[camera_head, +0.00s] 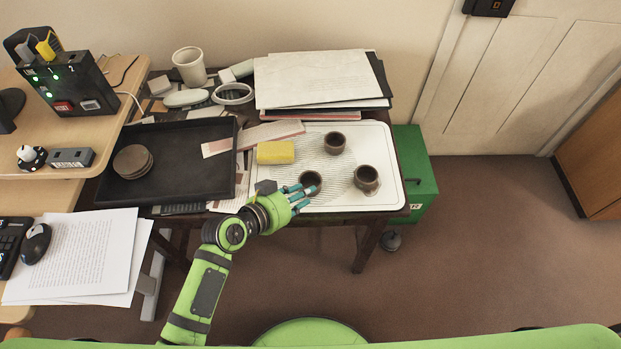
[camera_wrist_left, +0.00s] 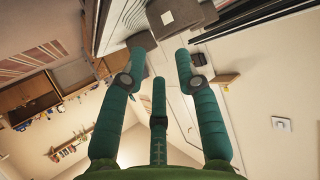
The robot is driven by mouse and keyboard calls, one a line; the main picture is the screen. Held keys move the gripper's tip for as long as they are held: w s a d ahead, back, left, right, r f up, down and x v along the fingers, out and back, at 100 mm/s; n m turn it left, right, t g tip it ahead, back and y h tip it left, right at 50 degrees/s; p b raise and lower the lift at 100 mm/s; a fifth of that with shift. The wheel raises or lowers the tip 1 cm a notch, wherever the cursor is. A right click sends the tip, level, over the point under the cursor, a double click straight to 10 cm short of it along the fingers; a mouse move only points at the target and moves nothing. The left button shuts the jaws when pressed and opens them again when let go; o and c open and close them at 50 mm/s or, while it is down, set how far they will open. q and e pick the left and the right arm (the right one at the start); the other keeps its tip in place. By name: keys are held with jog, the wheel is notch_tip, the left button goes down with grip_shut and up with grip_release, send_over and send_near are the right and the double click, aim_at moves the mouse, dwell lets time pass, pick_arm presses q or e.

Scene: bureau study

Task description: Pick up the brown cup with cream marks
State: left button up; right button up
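Three small dark brown cups stand on a white tray (camera_head: 390,140): one at the back (camera_head: 335,143), one at the right (camera_head: 366,179) and one at the front left (camera_head: 311,181). My right gripper is out of view.
A yellow sponge (camera_head: 276,152) lies left of the cups. A black tray (camera_head: 170,195) with round coasters (camera_head: 133,161) is farther left. Stacked papers (camera_head: 315,80) and a white cup (camera_head: 189,66) are at the back. A green box (camera_head: 415,165) stands right of the table.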

aim_at(310, 184)
pick_arm(q)
jog(key=x, duration=0.4)
jog(key=shift+w+f, duration=0.15)
jog(key=shift+f, duration=0.05)
jog(key=shift+w+d+f, duration=0.15)
jog(key=shift+w, duration=0.05)
grip_shut()
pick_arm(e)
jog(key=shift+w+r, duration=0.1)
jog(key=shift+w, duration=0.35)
